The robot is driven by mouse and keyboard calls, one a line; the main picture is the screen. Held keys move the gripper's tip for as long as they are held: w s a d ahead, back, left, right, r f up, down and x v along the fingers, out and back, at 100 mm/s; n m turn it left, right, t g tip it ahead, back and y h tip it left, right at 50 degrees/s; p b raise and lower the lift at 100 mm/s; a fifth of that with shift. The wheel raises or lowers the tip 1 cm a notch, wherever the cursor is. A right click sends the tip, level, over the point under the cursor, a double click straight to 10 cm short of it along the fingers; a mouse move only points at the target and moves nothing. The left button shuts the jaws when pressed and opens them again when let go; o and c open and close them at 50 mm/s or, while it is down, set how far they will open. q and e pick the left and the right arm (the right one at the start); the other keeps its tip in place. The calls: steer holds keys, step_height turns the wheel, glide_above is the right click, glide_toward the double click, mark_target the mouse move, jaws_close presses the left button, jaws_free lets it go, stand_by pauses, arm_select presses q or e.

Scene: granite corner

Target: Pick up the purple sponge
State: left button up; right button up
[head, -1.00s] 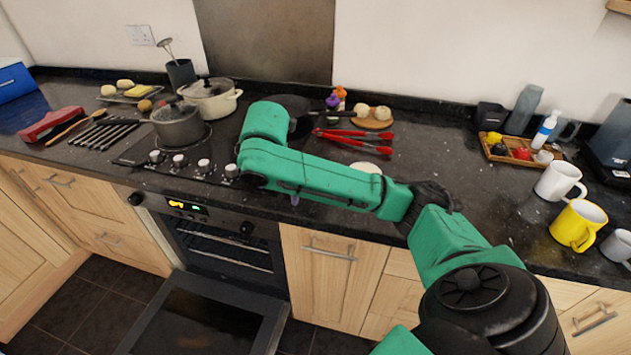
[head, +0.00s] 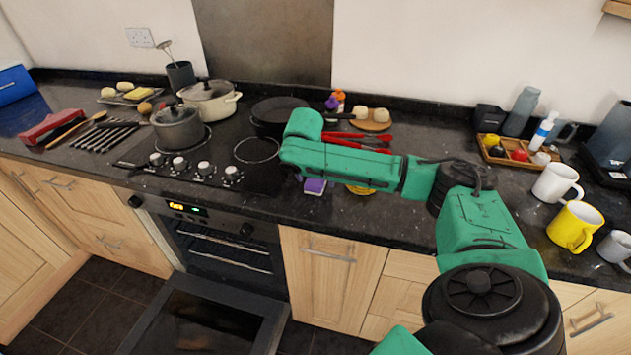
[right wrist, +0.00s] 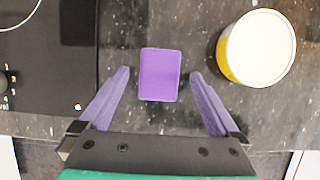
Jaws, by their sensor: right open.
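The purple sponge (head: 314,186) lies on the dark counter just right of the hob, partly under my right forearm in the head view. In the right wrist view the sponge (right wrist: 159,76) is a small upright rectangle, in front of and between my right gripper's fingers. My right gripper (right wrist: 161,72) is open and empty, with a gap on each side of the sponge. My left gripper is in no view.
A round white-topped yellow item (right wrist: 258,48) stands close right of the sponge. The hob's edge (right wrist: 60,60) is close left. Red tongs (head: 345,138) and a black pan (head: 278,112) lie behind. The oven door (head: 205,315) hangs open below.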

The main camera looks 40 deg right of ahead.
steer(key=shift+w+d+f, duration=0.15)
steer(key=shift+f, duration=0.25)
steer(key=c, duration=1.5)
steer(key=shift+r, duration=0.1)
steer(key=shift+c, duration=0.2)
step_height(320, 180, up, 13)
step_height(320, 180, up, 7)
steer(key=p, duration=0.1)
glide_above(314, 181)
steer(key=shift+d, duration=0.1)
